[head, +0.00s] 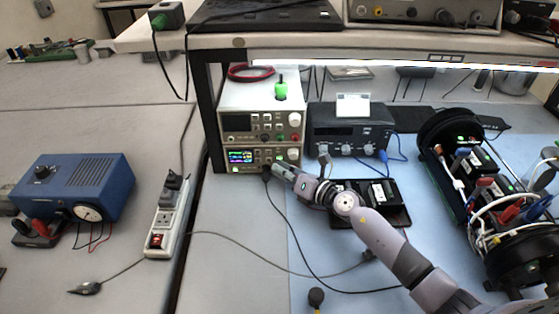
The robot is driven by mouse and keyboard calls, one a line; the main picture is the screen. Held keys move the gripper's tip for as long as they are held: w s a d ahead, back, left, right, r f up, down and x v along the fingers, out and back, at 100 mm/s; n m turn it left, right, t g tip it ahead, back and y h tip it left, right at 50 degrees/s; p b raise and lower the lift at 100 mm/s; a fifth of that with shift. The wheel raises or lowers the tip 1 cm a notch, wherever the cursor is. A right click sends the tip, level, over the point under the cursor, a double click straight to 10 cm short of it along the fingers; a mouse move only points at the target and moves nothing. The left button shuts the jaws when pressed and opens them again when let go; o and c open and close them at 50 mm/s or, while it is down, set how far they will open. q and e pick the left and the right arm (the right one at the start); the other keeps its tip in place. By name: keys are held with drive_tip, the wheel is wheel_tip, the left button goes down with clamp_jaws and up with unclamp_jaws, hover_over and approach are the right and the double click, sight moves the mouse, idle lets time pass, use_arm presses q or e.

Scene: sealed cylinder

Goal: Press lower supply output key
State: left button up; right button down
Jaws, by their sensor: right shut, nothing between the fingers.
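Two bench power supplies are stacked under the shelf. The lower supply (262,155) has a lit, coloured display (241,157) on the left of its front panel. The upper supply (256,127) rests on it and its display is dark. My right gripper (278,167) is shut and empty, with its fingertips at the right part of the lower supply's front panel. I cannot tell whether they touch it. The lower supply's output key is too small or hidden behind the fingers to make out. My left gripper is not in view.
A black instrument (350,131) stands right of the supplies. A dark tray (402,214) lies under my right forearm. An open cylinder assembly with wires (437,135) stands at right. A power strip (162,218) and blue device (75,186) are at left. Cables cross the bench.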

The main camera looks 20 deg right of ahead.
idle(0.3)
drive_tip(key=shift+s+a+f+p, duration=0.15)
drive_tip(key=shift+s+p, duration=0.25)
drive_tip(key=shift+s, duration=0.35)
drive_tip(key=shift+s+a+p, duration=0.15)
drive_tip(key=shift+s+p, duration=0.2)
drive_tip(key=shift+s, duration=0.05)
drive_tip(key=shift+s+a+p, duration=0.3)
drive_tip(key=shift+s+p, duration=0.05)
drive_tip(key=shift+s, duration=0.65)
drive_tip(key=shift+s+a+p, duration=0.25)
drive_tip(key=shift+s+p, duration=0.1)
drive_tip(key=shift+s, duration=0.65)
